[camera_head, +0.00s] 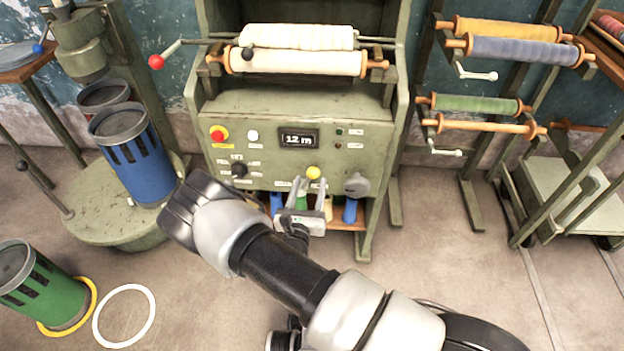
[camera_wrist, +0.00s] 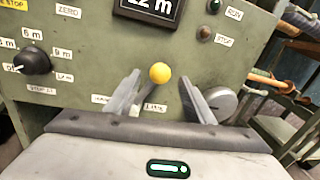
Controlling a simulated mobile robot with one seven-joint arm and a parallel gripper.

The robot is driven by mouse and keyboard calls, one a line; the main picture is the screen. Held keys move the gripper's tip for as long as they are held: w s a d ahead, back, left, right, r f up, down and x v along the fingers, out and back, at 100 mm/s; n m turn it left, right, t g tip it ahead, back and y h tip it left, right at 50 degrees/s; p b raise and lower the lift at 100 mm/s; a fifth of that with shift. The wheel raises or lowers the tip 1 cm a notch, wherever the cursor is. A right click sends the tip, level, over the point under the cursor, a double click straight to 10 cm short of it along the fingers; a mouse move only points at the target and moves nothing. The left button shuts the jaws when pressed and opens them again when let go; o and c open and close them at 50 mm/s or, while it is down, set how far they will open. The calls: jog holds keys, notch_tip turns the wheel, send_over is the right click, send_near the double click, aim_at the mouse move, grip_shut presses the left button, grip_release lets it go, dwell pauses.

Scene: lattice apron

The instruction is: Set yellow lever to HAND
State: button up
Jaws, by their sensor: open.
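The yellow lever's round knob (camera_head: 313,172) shows on the lower front of the green control panel (camera_head: 270,183). In the wrist view the yellow knob (camera_wrist: 160,73) appears between the two fingers, with no visible contact. Two white labels lie below it: the left one (camera_wrist: 101,99) is partly hidden by a finger, and the right one (camera_wrist: 154,107) is small and hard to read. The lever's shaft is hard to make out, so I cannot tell its setting. My gripper (camera_wrist: 161,85) is open and empty, facing the panel; it also shows in the head view (camera_head: 308,188).
A black rotary knob (camera_wrist: 32,61) is left of the lever and a grey round knob (camera_wrist: 221,101) close right. The display (camera_head: 299,139) reads 12 m. A red stop button (camera_head: 217,134) is upper left. A blue canister (camera_head: 138,160) stands left.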

aim_at(312, 177)
jog(key=shift+w+d+b, duration=0.15)
jog(key=shift+w, duration=0.85)
jog(key=shift+w+d+b, duration=0.15)
jog(key=shift+w, duration=0.8)
grip_shut()
